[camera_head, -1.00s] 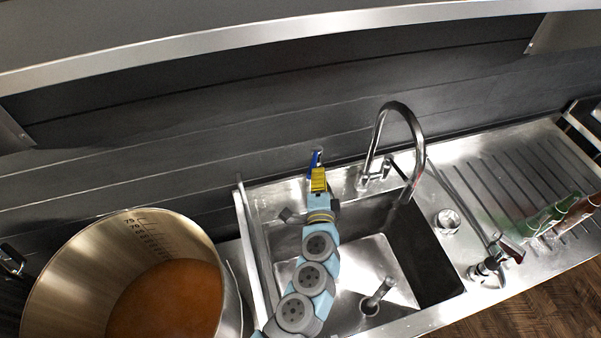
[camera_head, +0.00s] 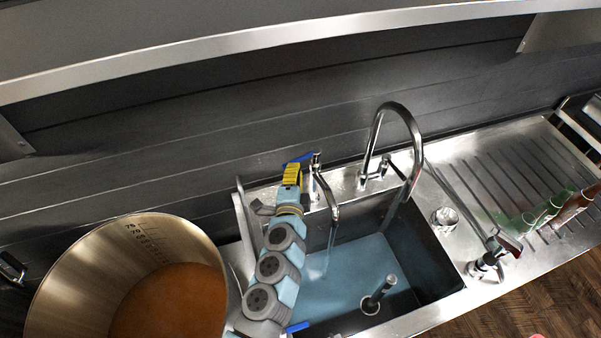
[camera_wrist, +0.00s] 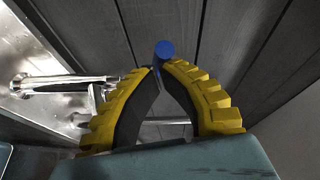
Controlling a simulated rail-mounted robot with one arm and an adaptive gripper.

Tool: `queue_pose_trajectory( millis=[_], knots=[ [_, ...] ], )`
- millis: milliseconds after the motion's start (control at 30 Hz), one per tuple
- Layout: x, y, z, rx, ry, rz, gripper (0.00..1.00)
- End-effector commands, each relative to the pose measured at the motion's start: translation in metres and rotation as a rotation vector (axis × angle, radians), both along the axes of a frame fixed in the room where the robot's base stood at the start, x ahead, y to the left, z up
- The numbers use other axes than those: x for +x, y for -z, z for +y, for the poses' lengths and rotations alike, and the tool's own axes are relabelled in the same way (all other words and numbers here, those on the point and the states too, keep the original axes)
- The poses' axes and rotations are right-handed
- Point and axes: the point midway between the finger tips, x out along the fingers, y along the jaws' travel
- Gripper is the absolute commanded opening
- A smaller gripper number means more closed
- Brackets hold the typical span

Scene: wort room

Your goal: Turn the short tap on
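The short tap (camera_head: 331,210) stands at the back left of the sink, with a thin stream of water falling from its spout. Its blue lever (camera_head: 298,159) points left along the wall. My gripper (camera_head: 292,168), with yellow-backed fingers, is at the lever, left of the tap body. In the wrist view the fingertips (camera_wrist: 160,68) come together right at the blue lever's round end (camera_wrist: 165,50). The fingers look shut; whether they pinch the lever or only touch it cannot be told. The sink basin (camera_head: 420,262) holds bluish water.
A tall curved tap (camera_head: 412,130) stands right of the short one. An upright pipe (camera_head: 381,287) rises in the basin. A big pot (camera_head: 45,300) of brown liquid is at left. A dark wall is close behind the taps.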

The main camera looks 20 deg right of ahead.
Motion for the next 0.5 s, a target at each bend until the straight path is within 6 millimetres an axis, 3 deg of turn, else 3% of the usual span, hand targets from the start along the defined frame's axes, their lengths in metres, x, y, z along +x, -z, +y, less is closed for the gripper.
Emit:
queue_pose_trajectory(
  millis=[500],
  knots=[
    [0.0093,0.001,0.0064,0.002,-0.003,0.002,0.0]
  ],
)
